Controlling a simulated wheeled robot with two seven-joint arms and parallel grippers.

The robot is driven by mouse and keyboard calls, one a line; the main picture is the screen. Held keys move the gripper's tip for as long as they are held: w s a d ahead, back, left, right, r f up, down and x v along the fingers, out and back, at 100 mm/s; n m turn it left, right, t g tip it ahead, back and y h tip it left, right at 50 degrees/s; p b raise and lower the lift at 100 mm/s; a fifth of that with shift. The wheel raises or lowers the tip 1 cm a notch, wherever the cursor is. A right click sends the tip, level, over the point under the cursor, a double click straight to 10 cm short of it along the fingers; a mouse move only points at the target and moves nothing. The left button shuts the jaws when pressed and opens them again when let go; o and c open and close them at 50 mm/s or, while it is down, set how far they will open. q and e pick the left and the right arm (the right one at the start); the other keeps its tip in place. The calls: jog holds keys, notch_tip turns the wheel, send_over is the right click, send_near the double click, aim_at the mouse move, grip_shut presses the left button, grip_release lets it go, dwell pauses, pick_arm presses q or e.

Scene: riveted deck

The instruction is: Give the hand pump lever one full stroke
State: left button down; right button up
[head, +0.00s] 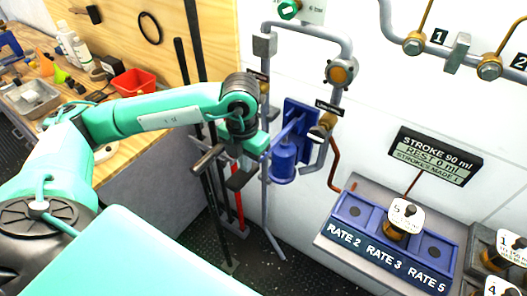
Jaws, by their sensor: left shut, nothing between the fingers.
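The blue hand pump (285,155) is mounted on a blue plate against the white wall, beside grey pipes. Its blue lever arm (287,132) slopes down and left towards my left gripper. A grey-brown cylindrical grip (207,159) sticks out on the left side of the gripper; its join to the lever is hidden. My left gripper (240,180) is at the lever's outer end, pointing down, its dark fingers shut with nothing visible between them. I cannot tell whether it touches the lever. My right gripper is out of view.
A display (436,155) reads "STROKE 90 ml", "REST 0 ml"; its last line is unclear. A blue rate tray (352,211) holds a numbered brass piece (402,218). A wooden bench (112,160) with a red bin (134,82) is left. Dark upright bars stand behind my arm.

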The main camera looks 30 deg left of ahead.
pick_arm(q)
notch_tip(320, 180, down, 4)
jog(key=b, duration=0.3)
jog(key=shift+f+b, duration=0.2)
jog(key=shift+b, duration=0.15)
jog(key=shift+f+b, duration=0.75)
jog(key=shift+f, duration=0.05)
jog(key=shift+w+f+b, duration=0.1)
jog(key=shift+f+b, duration=0.6)
jog(key=shift+f, duration=0.05)
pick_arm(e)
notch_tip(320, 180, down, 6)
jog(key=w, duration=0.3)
pick_arm(q)
jog(key=shift+r+p, duration=0.4)
jog(key=shift+r, duration=0.15)
notch_tip(320, 180, up, 3)
jog(key=shift+r+p, duration=0.1)
jog(key=shift+p, duration=0.85)
notch_tip(320, 180, up, 7)
jog(key=p, duration=0.4)
jog(key=shift+r, duration=0.4)
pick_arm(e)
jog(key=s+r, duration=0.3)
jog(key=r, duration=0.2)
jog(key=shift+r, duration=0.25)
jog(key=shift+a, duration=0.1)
